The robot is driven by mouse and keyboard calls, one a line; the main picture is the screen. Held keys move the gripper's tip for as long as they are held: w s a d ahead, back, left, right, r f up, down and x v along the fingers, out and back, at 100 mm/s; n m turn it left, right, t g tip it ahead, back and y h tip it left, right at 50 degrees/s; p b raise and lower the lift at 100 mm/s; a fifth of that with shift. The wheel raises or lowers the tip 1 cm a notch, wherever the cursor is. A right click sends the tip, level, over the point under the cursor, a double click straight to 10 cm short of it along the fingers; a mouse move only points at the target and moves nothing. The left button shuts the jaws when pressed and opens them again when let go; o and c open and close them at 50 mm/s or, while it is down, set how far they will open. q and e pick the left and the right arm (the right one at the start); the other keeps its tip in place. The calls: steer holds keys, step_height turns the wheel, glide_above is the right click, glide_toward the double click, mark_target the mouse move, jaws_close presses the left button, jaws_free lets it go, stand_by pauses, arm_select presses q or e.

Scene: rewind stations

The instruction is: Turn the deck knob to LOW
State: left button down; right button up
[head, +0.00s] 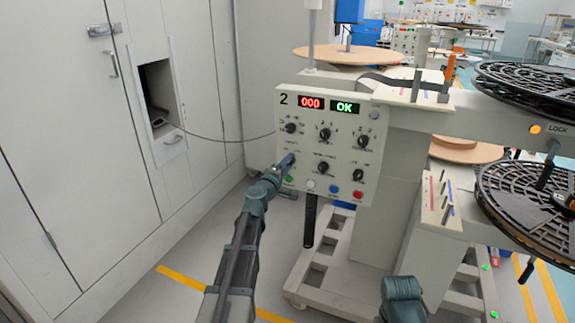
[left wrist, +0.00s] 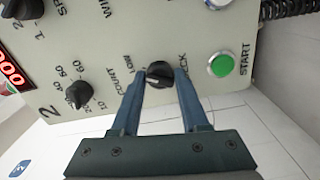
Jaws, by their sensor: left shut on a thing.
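The control panel (head: 330,146) carries several black knobs under a red 000 display and a green OK display. In the left wrist view, the deck knob (left wrist: 159,74) is black with a pale mark; a partly covered label ending in "CK" lies beside it, with "LOW" printed on its other side. I cannot tell exactly which label the mark points at. My left gripper (head: 288,161) reaches the panel's lower left and hides this knob in the head view. Its blue fingers (left wrist: 159,82) are shut on the knob.
A green START button (left wrist: 222,65) sits beside the gripped knob. Another black knob (left wrist: 79,95) with a numbered scale is on the other side. Black reels (head: 525,200) stand at right, and a white cabinet (head: 70,150) at left. A thin wire runs from its opening to the panel.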

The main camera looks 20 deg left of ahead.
stand_by(0.5)
arm_select(q)
steer(key=shift+c, duration=2.2)
jaws_free()
steer(key=shift+s, duration=0.15)
steer(key=s, duration=1.3)
steer(key=shift+s, duration=0.3)
